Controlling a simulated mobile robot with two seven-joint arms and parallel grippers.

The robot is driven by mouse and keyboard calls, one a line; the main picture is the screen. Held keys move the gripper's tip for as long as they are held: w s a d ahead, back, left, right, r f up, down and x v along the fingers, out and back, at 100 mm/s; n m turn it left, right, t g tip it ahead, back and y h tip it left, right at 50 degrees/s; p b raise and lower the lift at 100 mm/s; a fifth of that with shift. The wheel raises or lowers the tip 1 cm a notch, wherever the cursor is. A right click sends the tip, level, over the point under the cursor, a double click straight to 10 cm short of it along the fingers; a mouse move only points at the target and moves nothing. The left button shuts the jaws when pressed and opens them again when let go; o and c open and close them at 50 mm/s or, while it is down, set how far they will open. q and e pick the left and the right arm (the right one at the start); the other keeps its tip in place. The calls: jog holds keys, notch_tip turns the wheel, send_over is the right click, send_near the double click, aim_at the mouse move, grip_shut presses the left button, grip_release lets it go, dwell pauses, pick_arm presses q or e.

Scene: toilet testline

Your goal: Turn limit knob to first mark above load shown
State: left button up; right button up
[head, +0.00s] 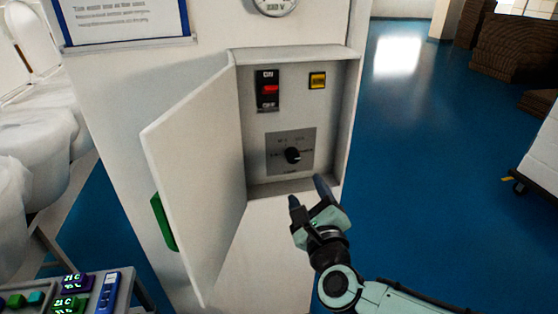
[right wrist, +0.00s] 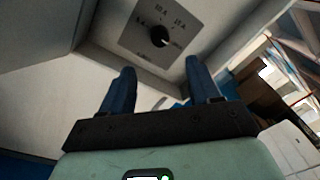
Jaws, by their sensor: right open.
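The limit knob (head: 293,155) is a small black dial on a grey plate (head: 272,150) in the lower part of the open wall box. My right gripper (head: 307,193) is open and empty, just below the box and apart from the knob. My left gripper is not in view.
The box door (head: 195,175) with a green handle (head: 164,222) stands open to the left. A red ON/OFF switch (head: 269,90) and a yellow button (head: 317,80) sit above the knob.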

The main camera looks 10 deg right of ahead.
aim_at(294, 159)
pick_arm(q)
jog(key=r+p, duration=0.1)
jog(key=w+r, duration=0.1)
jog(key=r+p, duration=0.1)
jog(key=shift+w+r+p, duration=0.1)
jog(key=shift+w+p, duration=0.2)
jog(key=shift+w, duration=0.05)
pick_arm(e)
jog(key=w, duration=1.2)
jog(key=shift+w+d, duration=0.2)
jog(key=shift+w, duration=0.1)
jog(key=shift+c, duration=0.3)
jog(key=c, duration=1)
